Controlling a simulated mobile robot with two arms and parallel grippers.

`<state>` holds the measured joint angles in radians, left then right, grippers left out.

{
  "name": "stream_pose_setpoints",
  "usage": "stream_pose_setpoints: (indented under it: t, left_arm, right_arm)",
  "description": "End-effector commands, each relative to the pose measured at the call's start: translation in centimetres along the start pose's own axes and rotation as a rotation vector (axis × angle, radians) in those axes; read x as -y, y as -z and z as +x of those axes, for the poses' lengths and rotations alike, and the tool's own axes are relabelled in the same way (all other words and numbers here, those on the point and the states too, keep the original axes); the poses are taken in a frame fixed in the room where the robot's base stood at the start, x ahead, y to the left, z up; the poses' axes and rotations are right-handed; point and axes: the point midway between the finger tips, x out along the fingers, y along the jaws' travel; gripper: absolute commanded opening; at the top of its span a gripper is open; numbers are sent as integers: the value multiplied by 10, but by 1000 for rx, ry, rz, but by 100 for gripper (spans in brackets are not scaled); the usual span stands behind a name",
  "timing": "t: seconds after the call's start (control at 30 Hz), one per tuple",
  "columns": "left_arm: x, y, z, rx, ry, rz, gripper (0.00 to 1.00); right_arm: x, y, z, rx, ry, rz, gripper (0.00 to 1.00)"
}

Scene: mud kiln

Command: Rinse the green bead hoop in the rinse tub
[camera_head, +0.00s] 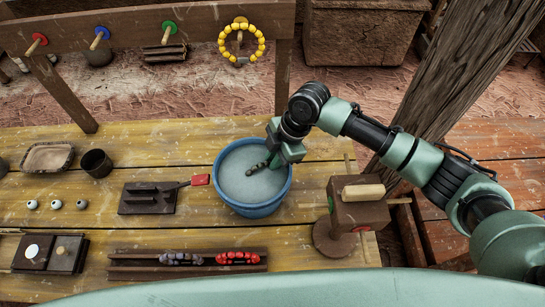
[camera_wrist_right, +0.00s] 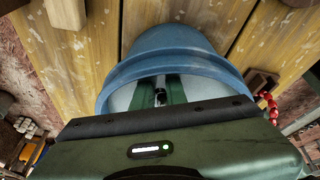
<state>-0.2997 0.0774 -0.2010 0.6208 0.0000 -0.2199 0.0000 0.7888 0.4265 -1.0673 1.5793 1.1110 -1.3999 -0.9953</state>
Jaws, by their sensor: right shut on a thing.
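The rinse tub (camera_head: 226,199) is a round blue tub of greyish water on the yellow plank table. It also shows in the wrist view (camera_wrist_right: 172,47). My right gripper (camera_head: 268,163) reaches over the tub from the right, low and pointing into it. It is shut on a short dark strand with pale bands (camera_head: 256,169), which seems to be the green bead hoop seen nearly edge-on. Its full ring is not visible, and I cannot tell how much is under water. In the wrist view the two green fingers (camera_wrist_right: 160,95) frame a small dark piece. My left gripper is not in view.
A red-handled dark tool (camera_head: 150,197) lies left of the tub. A wooden block stand (camera_head: 358,217) is close on the right. A rack (camera_head: 135,264) holding purple and red beads lies in front. A yellow bead hoop (camera_head: 221,46) hangs on the back rail.

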Motion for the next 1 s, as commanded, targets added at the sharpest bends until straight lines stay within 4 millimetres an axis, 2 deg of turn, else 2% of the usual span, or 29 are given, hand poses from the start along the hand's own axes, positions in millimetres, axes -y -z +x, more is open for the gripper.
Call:
stream_pose_setpoints:
  t: [0.13, 0.47, 1.0]
  left_arm:
    - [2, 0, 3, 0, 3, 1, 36]
    - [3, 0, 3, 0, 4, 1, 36]
    - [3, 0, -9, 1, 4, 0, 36]
  right_arm:
    - [2, -1, 6, 0, 0, 1, 0]
    - [2, -1, 7, 1, 0, 2, 0]
    - [1, 2, -1, 0, 0, 2, 0]
